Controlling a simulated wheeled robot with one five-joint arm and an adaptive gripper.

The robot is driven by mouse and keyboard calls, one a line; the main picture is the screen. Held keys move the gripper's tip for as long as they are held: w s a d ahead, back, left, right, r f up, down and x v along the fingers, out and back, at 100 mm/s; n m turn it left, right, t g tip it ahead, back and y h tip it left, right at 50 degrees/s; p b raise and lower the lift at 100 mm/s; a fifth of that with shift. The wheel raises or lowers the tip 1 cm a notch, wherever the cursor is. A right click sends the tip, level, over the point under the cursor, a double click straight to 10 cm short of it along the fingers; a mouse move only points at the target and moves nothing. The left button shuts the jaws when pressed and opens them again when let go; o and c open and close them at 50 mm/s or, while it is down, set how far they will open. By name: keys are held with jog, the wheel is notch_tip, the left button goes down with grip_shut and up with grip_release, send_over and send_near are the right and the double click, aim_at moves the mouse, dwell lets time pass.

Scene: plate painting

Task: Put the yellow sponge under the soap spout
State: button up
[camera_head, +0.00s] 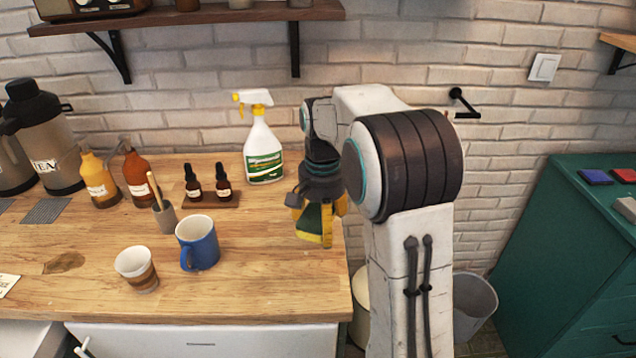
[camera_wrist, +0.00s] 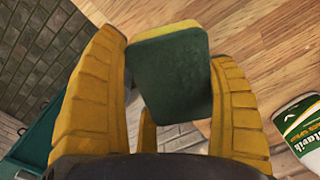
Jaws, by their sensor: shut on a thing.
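The sponge (camera_head: 314,222) is yellow with a dark green side. My gripper (camera_head: 318,207) is shut on it, with the sponge between its yellow fingers near the right edge of the wooden counter. In the wrist view the sponge (camera_wrist: 175,85) shows its green face and a thin yellow edge between the fingers of my gripper (camera_wrist: 168,55). I cannot tell which spout is the soap one.
A white spray bottle (camera_head: 263,150) stands behind my gripper; it also shows in the wrist view (camera_wrist: 302,125). Two dropper bottles sit on a small stand (camera_head: 210,201). A blue mug (camera_head: 200,245), a striped cup (camera_head: 138,270) and a brush holder (camera_head: 165,217) stand on the counter (camera_head: 245,290).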

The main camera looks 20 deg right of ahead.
jog(key=shift+w+d+p, duration=0.7)
jog(key=shift+w+p, duration=0.45)
jog(key=shift+w, duration=0.5)
jog(key=shift+w+d+p, duration=0.7)
jog(key=shift+w+p, duration=0.45)
jog(key=shift+w, duration=0.5)
jog(key=shift+w+d+p, duration=0.7)
jog(key=shift+w+p, duration=0.45)
jog(key=shift+w, duration=0.5)
jog(key=w+p, duration=0.1)
jog(key=p, duration=0.1)
jog(key=w+d+p, duration=0.1)
jog(key=p, duration=0.1)
jog(key=w+p, duration=0.1)
jog(key=p, duration=0.1)
jog(key=shift+w+d, duration=0.25)
jog(key=shift+f+p, duration=0.15)
jog(key=shift+p, duration=0.25)
jog(key=shift+f+b, duration=0.4)
jog(key=shift+f, duration=0.35)
jog(key=o, duration=0.7)
jog(key=shift+c, duration=0.2)
